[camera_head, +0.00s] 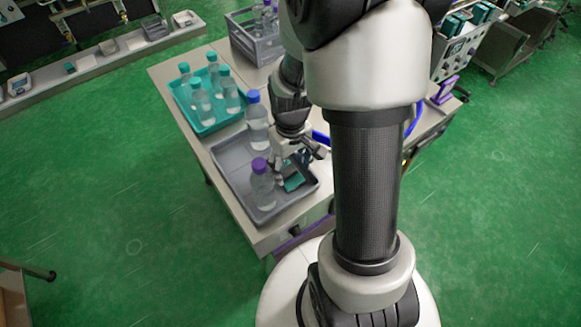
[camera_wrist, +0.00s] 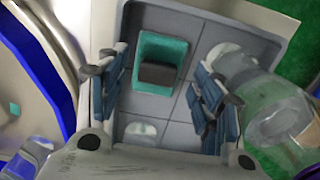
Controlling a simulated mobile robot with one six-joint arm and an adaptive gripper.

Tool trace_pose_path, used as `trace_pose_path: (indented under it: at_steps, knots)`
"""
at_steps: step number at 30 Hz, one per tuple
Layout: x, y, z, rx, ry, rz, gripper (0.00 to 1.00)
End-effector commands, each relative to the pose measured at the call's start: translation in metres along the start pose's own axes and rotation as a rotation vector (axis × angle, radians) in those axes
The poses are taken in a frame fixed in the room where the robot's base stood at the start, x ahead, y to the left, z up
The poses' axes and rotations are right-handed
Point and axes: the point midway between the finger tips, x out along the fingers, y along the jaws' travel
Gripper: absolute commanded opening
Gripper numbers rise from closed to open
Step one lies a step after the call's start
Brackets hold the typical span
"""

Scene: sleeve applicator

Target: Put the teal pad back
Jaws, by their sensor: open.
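The teal pad (camera_wrist: 147,42), a teal rectangle with a dark block on its middle, lies in the grey tray (camera_wrist: 165,18). In the head view the teal pad (camera_head: 294,182) shows near the right side of the grey tray (camera_head: 237,180), partly covered by my gripper (camera_head: 298,160). In the wrist view my gripper (camera_wrist: 161,64) is open, with one finger on each side of the pad's lower end. Nothing is held between the fingers. I cannot tell how high they are above the tray floor.
A purple-capped bottle (camera_head: 262,183) and a blue-capped bottle (camera_head: 256,118) stand in the grey tray. A clear bottle (camera_wrist: 278,112) is close beside my right finger. A teal tray (camera_head: 184,103) with several teal-capped bottles lies behind, and a grey crate (camera_head: 243,40) beyond.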

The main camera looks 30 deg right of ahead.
Motion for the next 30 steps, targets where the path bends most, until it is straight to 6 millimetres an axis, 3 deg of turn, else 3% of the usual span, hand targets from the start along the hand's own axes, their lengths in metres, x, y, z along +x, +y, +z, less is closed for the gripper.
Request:
trace_pose_path:
  at_steps: [3,9,18,25,30]
  knots:
    - [-0.033,0.001,-0.002,0.000,0.006,0.002,0.61]
    - [-0.073,0.000,-0.001,0.000,0.004,0.002,0.61]
    - [-0.104,-0.003,0.000,0.000,0.013,0.005,0.61]
    - [-0.163,-0.035,0.016,0.003,0.113,0.031,0.61]
    - [-0.216,-0.071,0.050,0.012,0.233,0.040,0.61]
